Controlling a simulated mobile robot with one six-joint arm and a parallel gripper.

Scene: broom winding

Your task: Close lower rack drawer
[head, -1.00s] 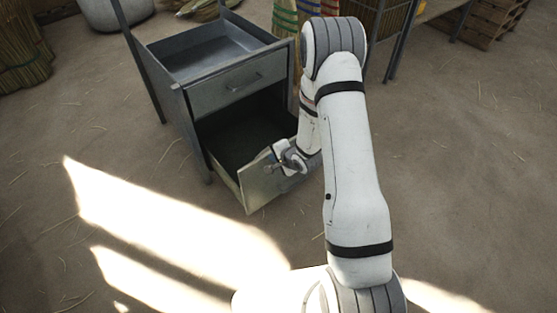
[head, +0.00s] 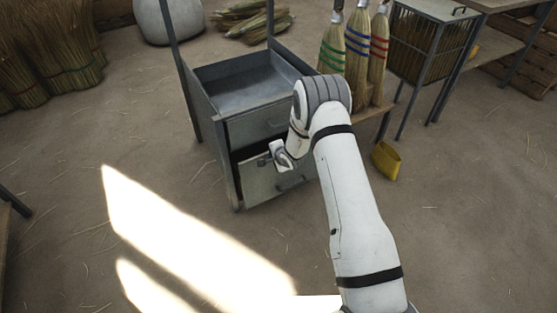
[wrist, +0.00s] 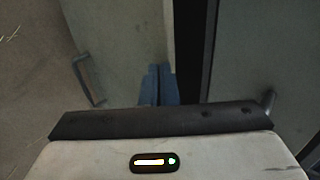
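The grey metal rack holds an upper drawer (head: 250,126) and a lower drawer (head: 262,184). The lower drawer's front stands a little out, with a narrow dark gap above it. In the wrist view, the lower drawer front (wrist: 115,35) with its bar handle (wrist: 86,78) is at left, and the upper drawer front (wrist: 265,50) is at right. My gripper (head: 276,153) is at the upper part of the lower drawer's front. Its bluish fingertips (wrist: 160,84) lie close together against or just before the panel, with nothing between them. I cannot tell exact contact.
Brooms with green, blue and red bands (head: 355,50) stand right of the rack. A yellow dustpan-like object (head: 386,160) lies on the floor at right. A wire cage (head: 425,45) stands behind. The sunlit floor in front of the rack is clear.

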